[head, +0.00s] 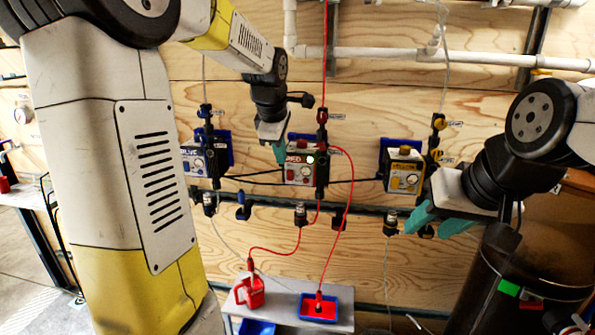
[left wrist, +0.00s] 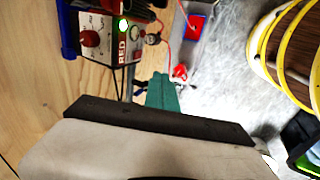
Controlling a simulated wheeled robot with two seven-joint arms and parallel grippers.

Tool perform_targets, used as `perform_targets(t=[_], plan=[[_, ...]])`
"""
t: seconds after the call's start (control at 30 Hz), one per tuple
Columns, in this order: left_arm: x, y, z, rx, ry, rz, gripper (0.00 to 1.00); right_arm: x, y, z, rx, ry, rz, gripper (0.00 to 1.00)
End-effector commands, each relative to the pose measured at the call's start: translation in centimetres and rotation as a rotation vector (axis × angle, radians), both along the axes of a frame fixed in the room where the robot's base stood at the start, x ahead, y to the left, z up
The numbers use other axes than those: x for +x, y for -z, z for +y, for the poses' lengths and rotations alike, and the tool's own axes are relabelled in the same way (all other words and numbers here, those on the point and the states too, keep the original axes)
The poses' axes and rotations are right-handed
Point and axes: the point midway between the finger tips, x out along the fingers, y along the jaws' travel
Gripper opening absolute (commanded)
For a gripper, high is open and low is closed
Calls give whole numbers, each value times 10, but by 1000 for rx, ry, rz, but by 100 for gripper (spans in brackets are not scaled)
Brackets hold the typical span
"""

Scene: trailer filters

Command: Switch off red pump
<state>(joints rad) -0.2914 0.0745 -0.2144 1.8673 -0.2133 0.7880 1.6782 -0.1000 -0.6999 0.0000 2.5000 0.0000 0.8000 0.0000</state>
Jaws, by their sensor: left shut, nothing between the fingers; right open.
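The red pump (head: 297,174) is a small box labelled RED on the wooden wall, in the middle of the head view. A green light glows on its face. In the left wrist view the red pump (left wrist: 106,50) is at the upper left, with a red knob (left wrist: 90,39) and the lit green light (left wrist: 123,24). My left gripper (head: 280,152) is shut and empty, at the pump's upper left in the head view; I cannot tell if it touches. Its teal fingers also show in the left wrist view (left wrist: 162,93). My right gripper (head: 437,219) is open and empty at the right.
A blue pump (head: 196,160) and a yellow pump (head: 404,178) flank the red one. Red hoses run down to a red jug (head: 250,291) and a blue tray of red liquid (head: 331,310) on a low shelf. A dark tank (head: 530,270) stands at the right.

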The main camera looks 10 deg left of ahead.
Motion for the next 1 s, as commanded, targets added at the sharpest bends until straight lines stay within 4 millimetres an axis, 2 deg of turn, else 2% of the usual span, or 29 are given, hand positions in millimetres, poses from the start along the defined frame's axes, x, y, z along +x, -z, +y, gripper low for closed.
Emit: perform_targets(t=[0.1,0.43,0.57,0.67,1.0], plan=[[7,2,0,-8,-40,2,0,0,0,0,0,0,0,44],[8,3,0,-12,-47,2,0,0,0,0,0,0,0,44],[10,9,0,-11,-48,4,0,0,0,0,0,0,0,44],[16,22,0,-10,-47,6,0,0,0,0,0,0,0,44],[46,88,0,-10,-48,7,0,0,0,0,0,0,0,44]])
